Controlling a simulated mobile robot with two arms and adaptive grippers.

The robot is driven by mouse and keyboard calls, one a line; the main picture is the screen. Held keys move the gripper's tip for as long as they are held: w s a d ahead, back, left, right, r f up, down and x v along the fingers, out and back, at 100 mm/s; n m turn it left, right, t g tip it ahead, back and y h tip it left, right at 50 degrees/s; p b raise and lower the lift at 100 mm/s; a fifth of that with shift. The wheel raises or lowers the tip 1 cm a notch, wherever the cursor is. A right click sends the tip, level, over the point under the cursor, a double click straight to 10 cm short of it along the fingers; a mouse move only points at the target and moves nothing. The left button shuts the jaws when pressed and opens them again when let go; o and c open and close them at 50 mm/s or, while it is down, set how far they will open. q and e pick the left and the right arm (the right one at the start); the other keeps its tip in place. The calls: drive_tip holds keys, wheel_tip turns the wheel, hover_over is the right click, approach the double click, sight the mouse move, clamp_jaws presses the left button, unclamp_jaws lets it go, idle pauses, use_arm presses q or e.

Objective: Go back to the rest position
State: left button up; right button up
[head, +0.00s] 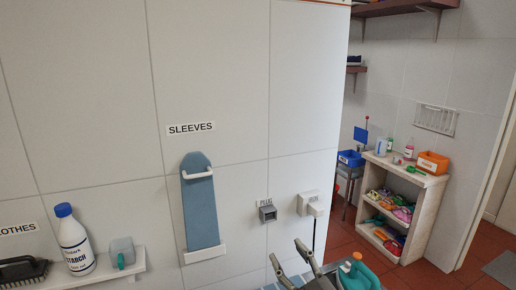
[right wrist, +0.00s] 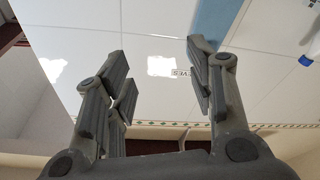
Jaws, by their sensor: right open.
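My right gripper (head: 288,256) is at the bottom edge of the head view, in front of the tiled wall, with its fingers pointing up. In the right wrist view the gripper (right wrist: 158,72) has its fingers spread wide apart, with nothing between them. Its lower part is cut off in the head view. My left gripper is not in view.
A blue sleeve board (head: 200,215) stands against the wall under a SLEEVES label. A shelf (head: 104,272) at left holds a starch bottle (head: 74,240), a brush and a cup. A teal bottle (head: 358,273) is close right of my gripper. A shelving unit (head: 428,208) stands at right.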

drive_tip(key=s+d+f+m+g+h, duration=0.6)
drive_tip(key=s+d+f+m+h, duration=0.2)
drive_tip(key=s+d+f+h, duration=0.45)
drive_tip(key=s+f+g+y, duration=0.2)
drive_tip(key=s+f+g, duration=0.25)
drive_tip(key=s, duration=0.55)
drive_tip(key=s+f+g+y, duration=0.2)
drive_tip(key=s+f+g, duration=0.3)
drive_tip(key=s, duration=0.5)
wheel_tip(320, 180, down, 31)
drive_tip(key=s+b, duration=0.2)
drive_tip(key=b, duration=0.1)
drive_tip(key=s+d+f+n+g+b, duration=0.1)
drive_tip(key=s+d+f+b, duration=0.1)
drive_tip(key=s+f, duration=1.4)
drive_tip(key=shift+s+d+f+g, duration=0.15)
drive_tip(key=shift+d+f+g, duration=0.25)
drive_tip(key=shift+d, duration=0.3)
